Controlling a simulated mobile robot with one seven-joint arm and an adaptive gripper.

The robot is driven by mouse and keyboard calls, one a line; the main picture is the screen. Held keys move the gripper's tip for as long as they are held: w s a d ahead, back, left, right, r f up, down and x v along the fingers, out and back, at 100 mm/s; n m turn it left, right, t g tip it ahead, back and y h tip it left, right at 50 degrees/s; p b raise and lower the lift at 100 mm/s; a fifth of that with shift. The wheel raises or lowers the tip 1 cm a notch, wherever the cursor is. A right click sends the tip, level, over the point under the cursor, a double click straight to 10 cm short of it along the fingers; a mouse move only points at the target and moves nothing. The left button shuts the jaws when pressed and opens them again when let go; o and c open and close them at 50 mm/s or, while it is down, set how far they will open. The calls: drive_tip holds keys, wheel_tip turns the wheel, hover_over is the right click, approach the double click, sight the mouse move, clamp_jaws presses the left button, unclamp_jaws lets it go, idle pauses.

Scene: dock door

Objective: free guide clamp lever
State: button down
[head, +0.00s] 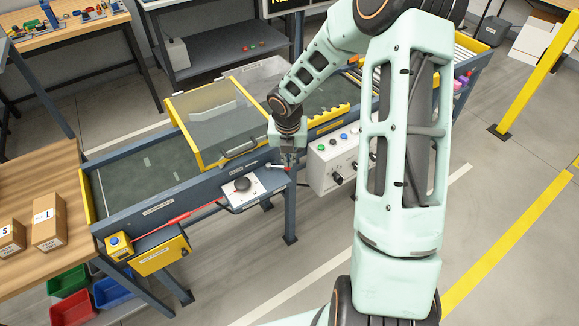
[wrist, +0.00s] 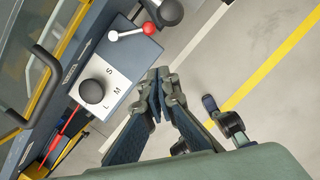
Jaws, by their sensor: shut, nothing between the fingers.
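The clamp lever is a short silver bar with a red ball at its free end (wrist: 149,29) and a pale round pivot (wrist: 113,35). My gripper (wrist: 162,74) is shut and empty. In the wrist view it appears below and right of the red ball, apart from it. In the head view the gripper (head: 288,165) hides part of the lever.
A yellow-framed clear guard (head: 215,118) with a handle stands over the conveyor, left of my arm. A grey control box (head: 335,162) with buttons is right of my gripper. A yellow box (head: 158,253) is lower left. The floor in front is open.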

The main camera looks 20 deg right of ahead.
drive_tip(key=shift+v, duration=1.1)
drive_tip(key=shift+d, duration=0.1)
